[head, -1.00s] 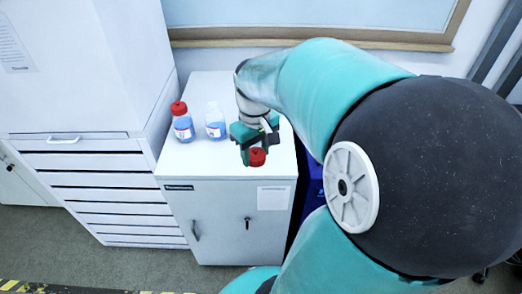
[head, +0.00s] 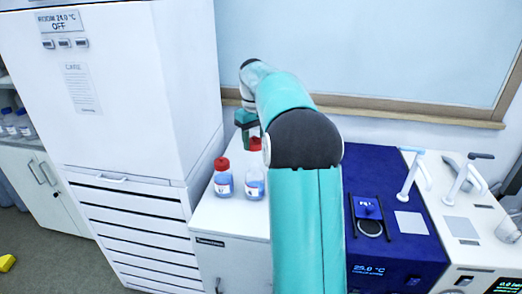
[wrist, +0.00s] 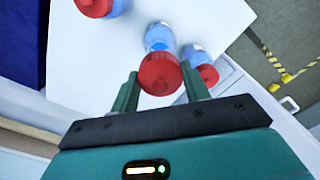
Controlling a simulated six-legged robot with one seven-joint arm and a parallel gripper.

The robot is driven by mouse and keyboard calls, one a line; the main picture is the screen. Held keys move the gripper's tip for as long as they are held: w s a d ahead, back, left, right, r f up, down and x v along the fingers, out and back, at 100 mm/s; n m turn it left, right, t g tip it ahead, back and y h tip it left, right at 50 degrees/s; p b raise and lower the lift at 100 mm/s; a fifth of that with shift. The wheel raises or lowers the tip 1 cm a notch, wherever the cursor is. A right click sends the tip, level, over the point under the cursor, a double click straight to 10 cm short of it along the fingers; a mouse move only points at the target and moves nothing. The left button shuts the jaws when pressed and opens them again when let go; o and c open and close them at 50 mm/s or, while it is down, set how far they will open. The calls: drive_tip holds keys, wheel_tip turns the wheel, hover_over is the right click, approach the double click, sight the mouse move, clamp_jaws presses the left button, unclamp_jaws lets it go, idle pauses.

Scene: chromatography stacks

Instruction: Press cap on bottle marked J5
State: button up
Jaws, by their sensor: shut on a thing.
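My gripper (wrist: 160,82) is shut on a red cap (wrist: 160,72). In the head view, the cap (head: 254,143) shows above an uncapped clear bottle of blue liquid (head: 254,185), apart from its neck. The gripper body (head: 245,119) is partly hidden by my arm. In the wrist view, the uncapped bottle (wrist: 160,38) shows just beyond the cap, which covers part of it. A red-capped bottle (head: 222,180) stands to its left in the head view. No J5 mark is readable on any bottle.
Another red-capped bottle (wrist: 98,6) shows at the wrist view's top left. The bottles stand on a white cabinet (head: 215,217). A tall white unit (head: 150,100) is at left. A blue instrument (head: 400,255) is right of my arm.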

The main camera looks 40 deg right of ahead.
sight(255, 164)
drive_tip(key=shift+w+d+f, duration=0.1)
drive_tip(key=shift+w+f, duration=0.05)
drive_tip(key=shift+f, duration=3.05)
drive_tip(key=shift+f, duration=0.15)
drive_tip(key=o, duration=1.5)
drive_tip(key=shift+r, duration=3.5)
